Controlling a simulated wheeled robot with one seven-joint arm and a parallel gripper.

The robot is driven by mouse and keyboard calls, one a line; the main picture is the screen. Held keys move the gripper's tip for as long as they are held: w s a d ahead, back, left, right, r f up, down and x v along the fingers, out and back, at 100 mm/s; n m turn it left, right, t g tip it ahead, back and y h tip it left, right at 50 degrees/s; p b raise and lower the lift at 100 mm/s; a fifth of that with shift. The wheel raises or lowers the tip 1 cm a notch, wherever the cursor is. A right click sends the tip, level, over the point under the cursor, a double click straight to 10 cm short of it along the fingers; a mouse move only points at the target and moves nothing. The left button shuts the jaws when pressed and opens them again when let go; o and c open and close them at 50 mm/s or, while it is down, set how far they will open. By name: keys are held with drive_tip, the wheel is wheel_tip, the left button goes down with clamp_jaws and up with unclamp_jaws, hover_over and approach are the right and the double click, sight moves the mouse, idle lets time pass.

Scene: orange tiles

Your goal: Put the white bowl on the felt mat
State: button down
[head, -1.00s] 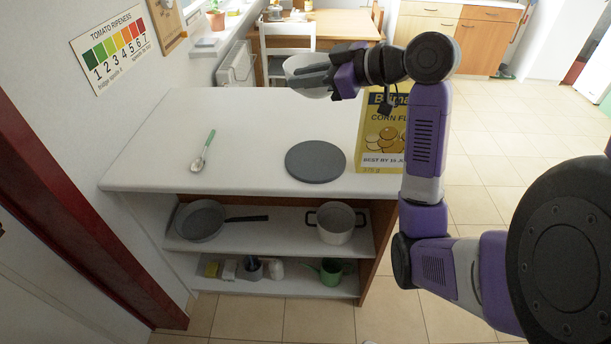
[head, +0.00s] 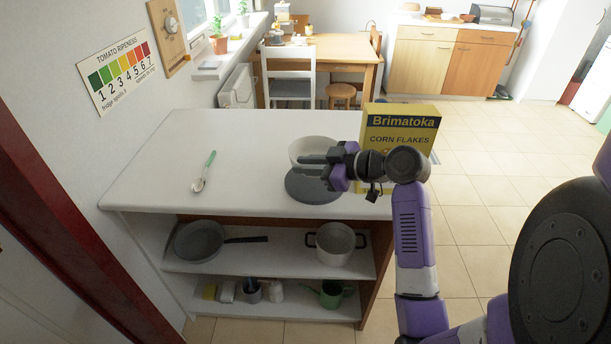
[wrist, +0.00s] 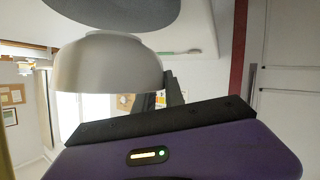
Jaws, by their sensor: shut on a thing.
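The white bowl (head: 308,146) is upright over the round dark grey felt mat (head: 314,190) on the white counter. My gripper (head: 313,164) reaches in from the right and is shut on the bowl's near side. In the wrist view, which is upside down, the bowl (wrist: 108,68) shows its foot toward the mat (wrist: 118,12). I cannot tell whether the foot touches the mat. The gripper and bowl hide the back part of the mat in the head view.
A yellow corn flakes box (head: 400,127) stands right of the mat, close behind my arm. A pan (head: 200,240) and a pot (head: 335,243) sit on the shelf below.

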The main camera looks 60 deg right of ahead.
drive_tip(key=shift+f, duration=1.7)
drive_tip(key=shift+f, duration=0.1)
drive_tip(key=c, duration=1.4)
unclamp_jaws()
